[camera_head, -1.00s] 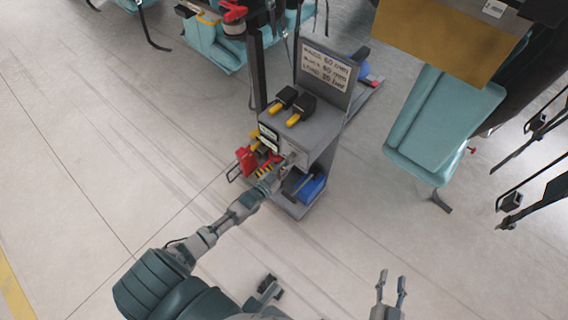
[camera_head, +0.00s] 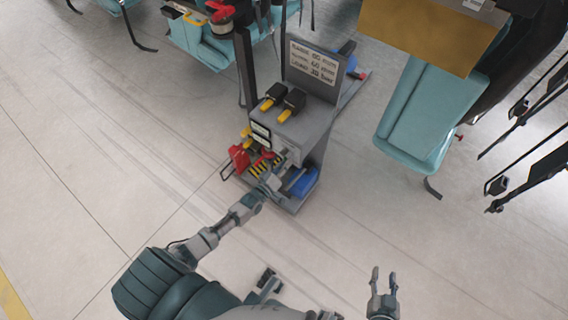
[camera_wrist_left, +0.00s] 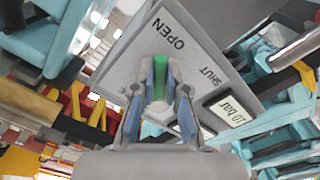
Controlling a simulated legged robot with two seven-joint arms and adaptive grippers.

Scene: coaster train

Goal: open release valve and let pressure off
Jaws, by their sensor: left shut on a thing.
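The grey cart (camera_head: 318,122) stands in the middle of the head view. Its front has a valve panel, seen close in the left wrist view (camera_wrist_left: 130,58) with the words OPEN and SHUT. My left gripper (camera_head: 272,181) is at this panel, also seen in the left wrist view (camera_wrist_left: 160,103). Its fingers are shut on a green handle (camera_wrist_left: 160,75), which points up in that picture, towards the word OPEN. The handle is hidden in the head view. My right gripper (camera_head: 384,278) is open and empty above the floor, away from the cart.
The cart carries a sign (camera_head: 313,62) and two black-and-yellow switches (camera_head: 292,103). A red item (camera_head: 239,158) is at its left and a blue one (camera_head: 304,182) low on its right. Teal seats (camera_head: 430,110) stand to the right. The floor at left is clear.

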